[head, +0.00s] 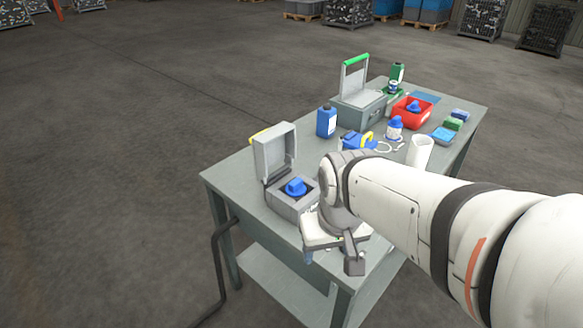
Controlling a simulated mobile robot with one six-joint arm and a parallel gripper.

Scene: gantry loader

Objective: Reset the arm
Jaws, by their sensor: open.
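My gripper (333,262) hangs at the end of my white arm, over the near front part of the grey table (232,182). Its two dark fingers stand apart, and I see nothing held between them. Just behind and left of it, a small grey case (275,156) stands with its lid up and a blue knobbed part (295,187) inside. My wrist hides part of the case's right side and the tabletop below it.
Behind are a blue bottle (326,122), a larger grey case (362,110), a red bin (412,113), a white cup (419,151) and sponge-like blocks (453,124). Open concrete floor (110,150) lies left of the table. Pallets and crates (348,12) stand far back.

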